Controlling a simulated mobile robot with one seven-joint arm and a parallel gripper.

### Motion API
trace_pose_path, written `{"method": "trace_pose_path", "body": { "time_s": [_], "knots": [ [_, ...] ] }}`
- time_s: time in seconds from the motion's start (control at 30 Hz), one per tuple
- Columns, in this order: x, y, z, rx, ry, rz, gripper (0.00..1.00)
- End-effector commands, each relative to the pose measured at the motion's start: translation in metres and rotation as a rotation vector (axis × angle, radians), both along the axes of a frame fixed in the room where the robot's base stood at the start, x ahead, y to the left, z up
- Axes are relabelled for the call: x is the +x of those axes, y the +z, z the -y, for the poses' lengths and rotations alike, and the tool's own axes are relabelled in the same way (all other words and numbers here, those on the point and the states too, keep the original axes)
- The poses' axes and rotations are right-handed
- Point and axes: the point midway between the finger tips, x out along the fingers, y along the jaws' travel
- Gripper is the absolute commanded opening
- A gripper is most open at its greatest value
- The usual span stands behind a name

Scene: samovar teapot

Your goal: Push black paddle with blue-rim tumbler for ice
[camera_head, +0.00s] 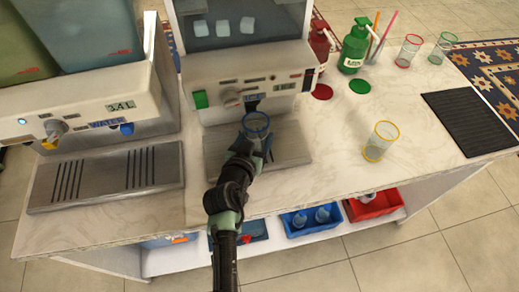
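The blue-rim tumbler (256,122) stands roughly upright below the front of the ice machine (212,77). Its blue rim is just under the blue label, over the grey drip tray (290,148). My gripper (254,144) reaches up from the bottom of the view, with its fingers around the tumbler's lower body. The gripper and wrist hide much of the tumbler's lower part. The black paddle is not clearly visible; the tumbler's rim and the machine's front overlap where the outlet is. I cannot tell whether the tumbler touches the paddle.
A water dispenser (85,105) stands at left with its own drip tray (110,178). A yellow-rim tumbler (380,141) stands at right, near a black mat (472,120). Red and green pump bottles (354,47) and other tumblers are at the back right. Bins sit on the shelf below.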

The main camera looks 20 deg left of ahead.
Motion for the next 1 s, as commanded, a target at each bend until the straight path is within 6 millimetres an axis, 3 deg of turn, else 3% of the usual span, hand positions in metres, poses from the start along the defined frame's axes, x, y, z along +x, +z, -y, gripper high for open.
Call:
{"method": "trace_pose_path", "body": {
  "time_s": [0.2, 1.0],
  "knots": [
    [0.011, -0.001, -0.008, 0.000, 0.000, 0.001, 0.12],
    [0.021, -0.001, -0.014, 0.000, 0.000, 0.001, 0.12]
  ]
}}
